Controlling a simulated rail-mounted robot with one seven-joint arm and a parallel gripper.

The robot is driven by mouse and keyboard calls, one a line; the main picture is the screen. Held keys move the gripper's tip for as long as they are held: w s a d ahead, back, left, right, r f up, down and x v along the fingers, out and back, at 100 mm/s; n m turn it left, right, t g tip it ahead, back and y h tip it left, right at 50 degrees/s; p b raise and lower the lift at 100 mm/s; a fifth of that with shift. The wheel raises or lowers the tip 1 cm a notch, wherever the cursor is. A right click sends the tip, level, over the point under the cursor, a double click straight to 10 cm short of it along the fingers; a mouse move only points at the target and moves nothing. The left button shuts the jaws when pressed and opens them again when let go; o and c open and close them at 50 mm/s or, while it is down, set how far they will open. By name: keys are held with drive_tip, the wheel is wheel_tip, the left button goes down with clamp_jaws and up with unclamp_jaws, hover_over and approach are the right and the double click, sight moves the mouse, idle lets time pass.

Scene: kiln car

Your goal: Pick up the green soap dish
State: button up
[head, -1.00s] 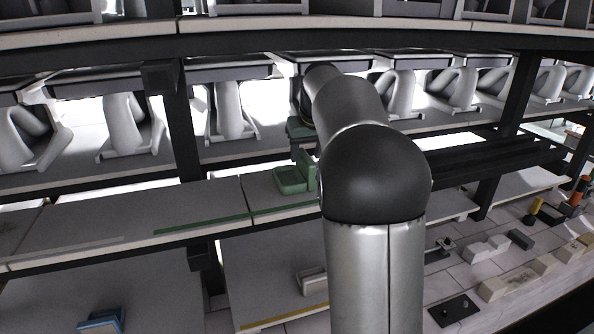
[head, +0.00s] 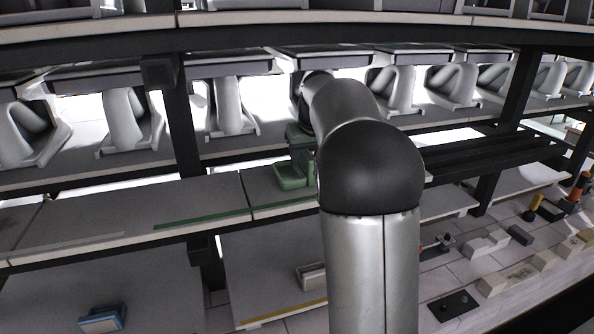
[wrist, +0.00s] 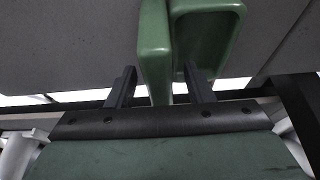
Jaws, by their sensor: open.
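The green soap dish (head: 292,177) sits on the middle shelf near its front edge, left of my arm in the head view. It has a low tray part and an upright plate on its right side. In the wrist view the upright plate (wrist: 154,45) and the tray part (wrist: 208,35) show ahead of my gripper (wrist: 160,85). The two dark fingers are apart, with the near end of the upright plate between their tips. I cannot tell whether either finger touches it. In the head view my arm hides part of the gripper and the dish's right side.
The shelf (head: 150,211) left of the dish is bare, with a green strip along its front edge. White ware stands on the level behind. A dark post (head: 183,125) rises to the left. A blue dish (head: 102,319) and a beige dish (head: 313,277) lie on the lower level.

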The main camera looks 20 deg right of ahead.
clamp_jaws()
drive_tip(key=shift+r, duration=0.15)
